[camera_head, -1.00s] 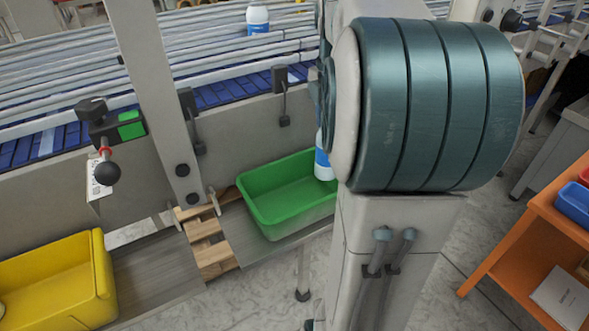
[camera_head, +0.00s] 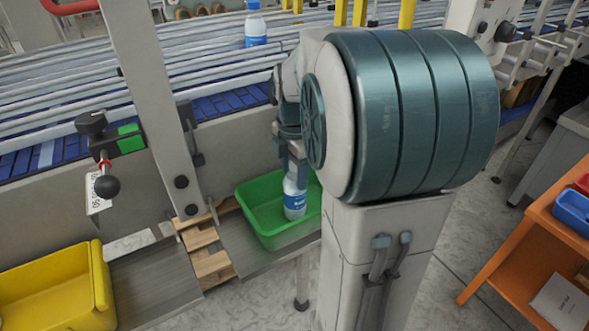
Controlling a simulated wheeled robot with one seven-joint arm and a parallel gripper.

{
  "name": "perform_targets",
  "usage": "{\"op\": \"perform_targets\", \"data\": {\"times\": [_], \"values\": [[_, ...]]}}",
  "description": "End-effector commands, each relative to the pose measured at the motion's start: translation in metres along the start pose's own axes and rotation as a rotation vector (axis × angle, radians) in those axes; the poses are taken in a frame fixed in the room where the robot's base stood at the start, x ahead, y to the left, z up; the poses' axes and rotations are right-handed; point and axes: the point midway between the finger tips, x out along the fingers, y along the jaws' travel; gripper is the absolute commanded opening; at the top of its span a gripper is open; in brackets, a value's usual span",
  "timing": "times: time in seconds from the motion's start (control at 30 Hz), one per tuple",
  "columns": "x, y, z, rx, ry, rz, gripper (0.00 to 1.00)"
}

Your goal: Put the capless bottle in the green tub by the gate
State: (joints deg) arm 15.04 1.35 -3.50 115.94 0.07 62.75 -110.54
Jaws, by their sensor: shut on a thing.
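My gripper (camera_head: 296,172) points down over the green tub (camera_head: 258,232) and is shut on the upper part of a white bottle with a blue label (camera_head: 294,200). The bottle is upright, and its lower end appears inside the tub's outline, near the right side. I cannot tell whether it touches the tub floor. Its top is hidden by the fingers, so whether it has a cap does not show. The tub stands on a grey shelf beside the conveyor and looks otherwise empty. My arm hides part of the area to its right.
A yellow tub (camera_head: 55,290) stands on the shelf at the left. A post (camera_head: 150,90) and a black-knobbed clamp (camera_head: 100,150) rise between the tubs and the conveyor. Another white and blue bottle (camera_head: 256,30) stands on the conveyor. An orange shelf unit (camera_head: 530,235) is at the right.

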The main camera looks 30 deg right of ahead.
Motion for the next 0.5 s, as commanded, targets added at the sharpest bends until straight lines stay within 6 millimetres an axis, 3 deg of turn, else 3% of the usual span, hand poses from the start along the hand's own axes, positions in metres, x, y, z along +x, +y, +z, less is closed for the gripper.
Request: {"op": "perform_targets", "data": {"times": [0.13,0.17,0.2,0.5], "values": [[0.0033,0.0001,0.0001,0.000,0.000,0.001,0.01],[0.0023,0.0000,0.0000,0.000,0.000,0.000,0.56],[0.0020,0.0000,0.0000,0.000,0.000,0.000,0.67],[0.0010,0.0000,0.0001,0.000,0.000,0.000,0.70]]}}
